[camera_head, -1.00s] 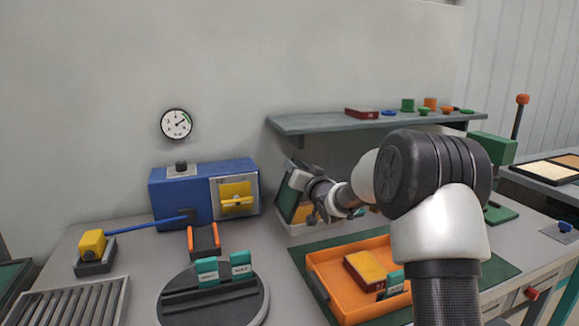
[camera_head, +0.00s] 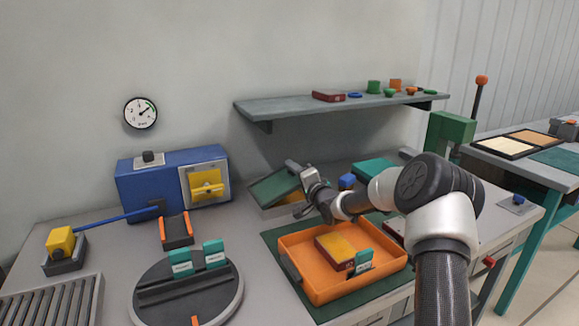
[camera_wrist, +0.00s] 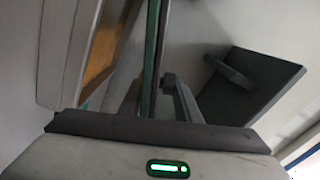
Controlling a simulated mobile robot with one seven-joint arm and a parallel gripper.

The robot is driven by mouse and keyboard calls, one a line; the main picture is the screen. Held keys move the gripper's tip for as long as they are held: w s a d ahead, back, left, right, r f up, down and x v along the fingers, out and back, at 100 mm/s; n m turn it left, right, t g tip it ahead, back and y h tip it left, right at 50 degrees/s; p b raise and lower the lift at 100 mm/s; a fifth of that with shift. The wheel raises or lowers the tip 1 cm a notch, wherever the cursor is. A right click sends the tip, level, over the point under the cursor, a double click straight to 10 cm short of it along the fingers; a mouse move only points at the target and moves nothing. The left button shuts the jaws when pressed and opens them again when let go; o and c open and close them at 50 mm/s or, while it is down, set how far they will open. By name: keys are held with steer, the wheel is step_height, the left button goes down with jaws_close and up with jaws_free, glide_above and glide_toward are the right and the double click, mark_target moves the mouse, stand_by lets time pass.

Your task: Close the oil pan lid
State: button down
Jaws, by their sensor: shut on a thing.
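The oil pan is a grey box (camera_head: 268,211) on the bench below the shelf. Its green lid (camera_head: 272,187) is tilted over it, not flat, and some orange shows below the lid's right side. My gripper (camera_head: 304,188) is at the lid's right edge. In the wrist view, my gripper (camera_wrist: 155,95) is shut on the lid's thin green edge (camera_wrist: 153,45), which runs between the two fingers. The pan's wall (camera_wrist: 68,50) and an orange-brown inside show at the left there. My gripper hides part of the pan in the head view.
An orange tray (camera_head: 318,290) with a yellow and red box (camera_head: 336,246) stands in front of my arm. A blue machine (camera_head: 150,190) is left of the pan. The shelf (camera_head: 300,108) overhangs behind. A round turntable (camera_head: 225,290) is at the front.

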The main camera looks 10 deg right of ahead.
steer(key=shift+w+d+f+m, duration=0.1)
steer(key=shift+d+f+m, duration=0.05)
steer(key=shift+f+m, duration=0.35)
steer(key=c, duration=1.5)
jaws_free()
